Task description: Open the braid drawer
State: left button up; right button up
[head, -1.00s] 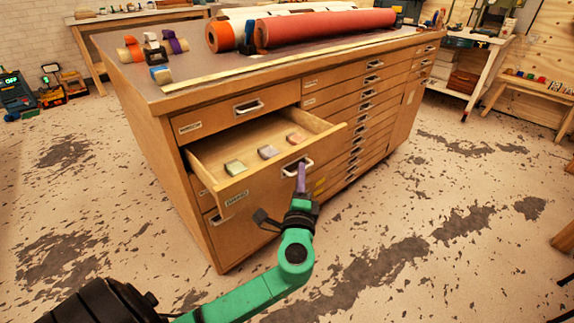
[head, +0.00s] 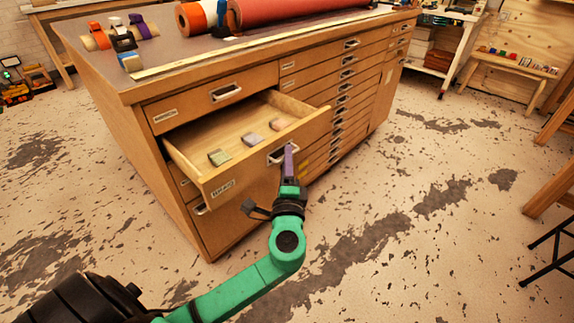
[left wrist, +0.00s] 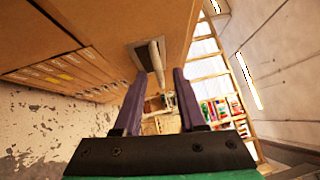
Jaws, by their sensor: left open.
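The braid drawer (head: 240,172) stands pulled well out of the wooden cabinet, its label on the front's left part. My left gripper (head: 289,148), with purple fingers, is at the handle in the head view. In the left wrist view its fingers (left wrist: 160,78) are apart, with nothing clamped between them. My right gripper is out of view.
The cabinet (head: 150,180) has a closed drawer above and a stack of shallow closed drawers to the right. On its top are a red roll (head: 300,10) and small ribbon rolls. Speckled floor (head: 400,240) is free to the right. A stool (head: 550,240) stands at the right edge.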

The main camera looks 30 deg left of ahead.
pick_arm(q)
jog(key=b+v, duration=0.1)
jog(key=v, duration=1.3)
jog(key=shift+s, duration=0.3)
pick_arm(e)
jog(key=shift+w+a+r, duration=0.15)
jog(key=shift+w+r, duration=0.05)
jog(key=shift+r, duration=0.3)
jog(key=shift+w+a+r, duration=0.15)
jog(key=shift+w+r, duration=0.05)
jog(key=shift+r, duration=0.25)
pick_arm(q)
jog(key=shift+d, duration=0.1)
